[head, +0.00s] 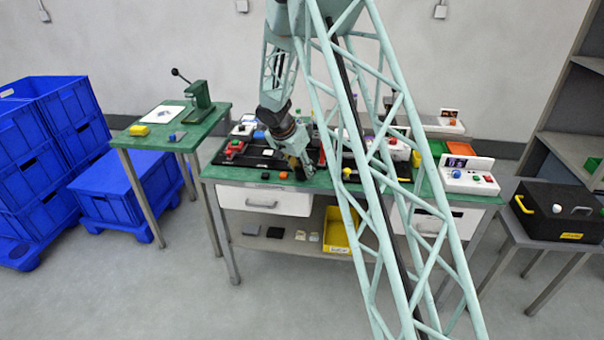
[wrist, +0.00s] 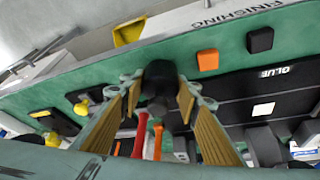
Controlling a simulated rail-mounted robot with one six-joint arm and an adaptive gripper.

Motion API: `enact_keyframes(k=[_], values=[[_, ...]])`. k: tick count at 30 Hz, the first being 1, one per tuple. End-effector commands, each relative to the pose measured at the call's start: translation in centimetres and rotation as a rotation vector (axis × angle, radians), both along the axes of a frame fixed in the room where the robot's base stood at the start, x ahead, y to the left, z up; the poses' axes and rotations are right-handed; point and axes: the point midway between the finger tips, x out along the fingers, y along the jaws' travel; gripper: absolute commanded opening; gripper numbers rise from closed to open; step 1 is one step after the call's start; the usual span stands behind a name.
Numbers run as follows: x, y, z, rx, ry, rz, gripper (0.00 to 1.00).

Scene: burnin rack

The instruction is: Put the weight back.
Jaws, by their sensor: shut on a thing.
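My gripper (head: 303,172) is low over the green workbench, near its front middle. In the wrist view my gripper (wrist: 158,95) has its tan-padded fingers on either side of a dark rounded piece (wrist: 160,77), which I take to be the weight. It is shut on this piece. The piece's lower part is hidden, and I cannot tell whether it touches the bench. In the head view it cannot be made out against the gripper.
The green workbench (head: 325,181) carries a black tray (wrist: 290,80), an orange block (wrist: 208,60) and a black block (wrist: 260,40). Red (wrist: 140,135) and orange (wrist: 158,140) handles show beyond my fingers. A yellow bin (head: 338,238) is on the shelf below. A side table (head: 150,140) stands left.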

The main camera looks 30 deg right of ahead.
Motion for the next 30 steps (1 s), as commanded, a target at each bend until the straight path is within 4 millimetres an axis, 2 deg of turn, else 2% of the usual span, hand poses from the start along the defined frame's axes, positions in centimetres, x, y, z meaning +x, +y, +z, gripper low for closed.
enact_keyframes(k=[5, 23, 24, 28, 30], values=[[0.09, -0.01, -0.82, 0.000, -0.002, 0.002, 0.03], [0.09, -0.01, -1.13, -0.001, -0.003, 0.001, 0.03], [0.03, 0.00, -1.24, 0.000, 0.000, 0.001, 0.30], [0.04, 0.01, -1.18, 0.000, 0.000, 0.001, 0.42], [0.04, 0.01, -1.18, 0.000, 0.000, 0.001, 0.43]])
